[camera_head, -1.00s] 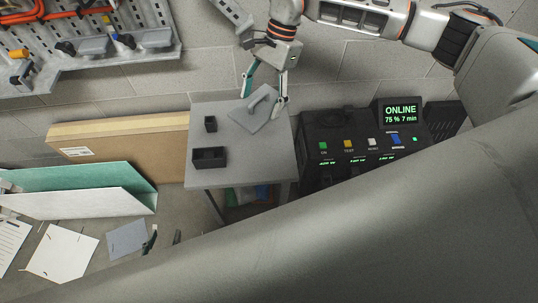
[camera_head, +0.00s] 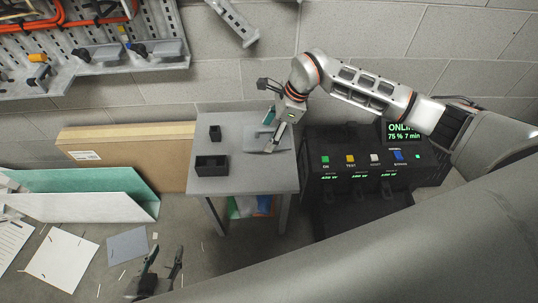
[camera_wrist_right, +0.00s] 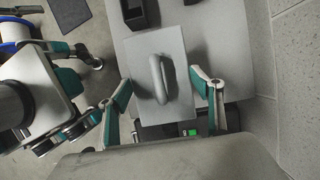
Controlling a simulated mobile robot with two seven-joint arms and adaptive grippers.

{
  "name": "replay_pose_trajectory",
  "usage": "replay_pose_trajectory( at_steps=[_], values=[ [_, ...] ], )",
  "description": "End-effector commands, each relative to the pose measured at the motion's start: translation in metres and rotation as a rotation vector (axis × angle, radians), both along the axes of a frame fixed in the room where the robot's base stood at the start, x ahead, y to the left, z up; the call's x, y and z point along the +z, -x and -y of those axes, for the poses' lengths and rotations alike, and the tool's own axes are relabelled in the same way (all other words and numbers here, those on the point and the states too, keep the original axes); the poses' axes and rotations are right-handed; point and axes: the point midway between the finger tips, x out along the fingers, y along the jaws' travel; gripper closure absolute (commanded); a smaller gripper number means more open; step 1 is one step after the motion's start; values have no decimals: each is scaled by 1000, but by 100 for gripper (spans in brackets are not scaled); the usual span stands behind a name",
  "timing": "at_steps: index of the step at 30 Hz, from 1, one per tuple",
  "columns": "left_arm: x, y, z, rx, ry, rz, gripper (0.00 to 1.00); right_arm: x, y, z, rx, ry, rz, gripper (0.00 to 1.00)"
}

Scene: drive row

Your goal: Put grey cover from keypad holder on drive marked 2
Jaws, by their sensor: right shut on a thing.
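A grey plate with a looped handle, which looks like the grey cover (camera_head: 255,138), is at the right part of the small grey table. My right gripper (camera_head: 267,133) has its fingers at the plate's two sides and is shut on it. In the right wrist view the plate (camera_wrist_right: 140,60) shows face on, its handle between the fingers; whether it touches the table is unclear. My left gripper (camera_head: 166,251) is at the bottom, open and empty, far from the plate. I cannot make out a drive marked 2 or identify the keypad holder.
The small table (camera_head: 240,178) bears a small black box (camera_head: 214,134) and a larger open one (camera_head: 211,170). A black console (camera_head: 345,180) with coloured buttons and a green-lit screen stands at its right. A cardboard box (camera_head: 140,145) leans at left. A pegboard shelf (camera_head: 100,70) hangs upper left.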

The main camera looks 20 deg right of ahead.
Motion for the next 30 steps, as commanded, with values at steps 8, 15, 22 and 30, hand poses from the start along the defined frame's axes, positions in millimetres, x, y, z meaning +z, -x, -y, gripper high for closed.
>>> replay_pose_trajectory(
  at_steps=[8,15,22,30],
  values=[
    [-7,1,-2,-1,-9,-3,60,-64,1,-1,1,-2,-4,61],
    [-7,-1,-3,-1,-12,2,60,-80,0,0,1,-1,1,61],
    [-12,0,-3,-2,-14,0,60,-110,1,-1,1,-2,-4,61],
    [-7,-5,-4,-2,-17,12,60,-121,0,-1,2,-1,1,61]
  ],
)
